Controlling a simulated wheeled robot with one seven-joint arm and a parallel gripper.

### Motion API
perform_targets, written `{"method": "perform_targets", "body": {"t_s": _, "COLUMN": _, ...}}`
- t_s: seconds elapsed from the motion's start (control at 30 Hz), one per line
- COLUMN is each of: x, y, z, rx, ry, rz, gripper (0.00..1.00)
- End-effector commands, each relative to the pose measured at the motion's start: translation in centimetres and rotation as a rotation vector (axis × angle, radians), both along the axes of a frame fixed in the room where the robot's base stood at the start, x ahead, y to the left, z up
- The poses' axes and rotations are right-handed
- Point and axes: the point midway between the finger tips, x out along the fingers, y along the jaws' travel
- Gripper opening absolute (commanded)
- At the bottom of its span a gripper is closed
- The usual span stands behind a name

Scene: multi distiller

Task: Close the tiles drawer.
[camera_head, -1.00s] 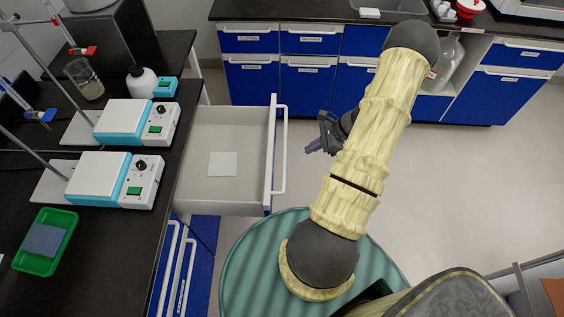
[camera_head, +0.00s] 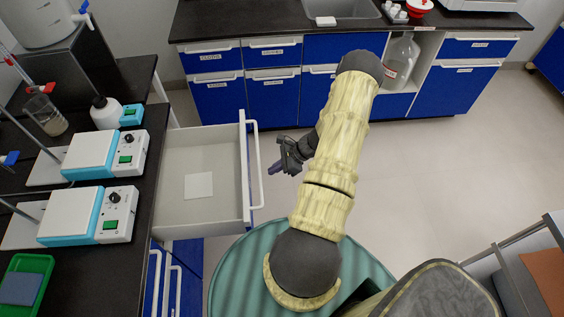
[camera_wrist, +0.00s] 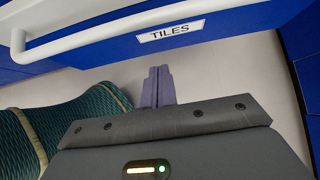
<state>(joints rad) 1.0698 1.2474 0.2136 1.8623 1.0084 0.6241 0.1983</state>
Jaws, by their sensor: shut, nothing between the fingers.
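The tiles drawer (camera_head: 170,216) is pulled out from the left bench, with one white square tile (camera_head: 199,186) lying inside. Its blue front carries a white bar handle (camera_head: 256,165). In the wrist view, the label TILES (camera_wrist: 171,31) shows on the drawer front, beside the white handle (camera_wrist: 110,34). My gripper (camera_head: 272,169) is shut and empty, just right of the handle in the head view, with a small gap to it. In the wrist view, the purple fingers of my gripper (camera_wrist: 158,72) are together and point toward the drawer front, below the label.
The left black bench holds two stirrer hotplates (camera_head: 91,213), a beaker (camera_head: 46,115), a white bottle (camera_head: 106,112) and a green tray (camera_head: 29,280). Blue cabinets (camera_head: 270,100) line the back. The floor (camera_head: 420,180) right of my arm is clear.

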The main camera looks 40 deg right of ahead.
Motion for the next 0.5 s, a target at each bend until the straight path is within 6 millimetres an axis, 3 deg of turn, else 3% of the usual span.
{"method": "perform_targets", "body": {"t_s": 0.17, "x": 1.3, "y": 2.0, "z": -2.2, "rx": 0.004, "ry": 0.001, "rz": 0.001, "gripper": 0.00}}
{"method": "perform_targets", "body": {"t_s": 0.5, "x": 3.5, "y": 5.2, "z": -2.3, "rx": -0.001, "ry": 0.001, "rz": 0.000, "gripper": 0.00}}
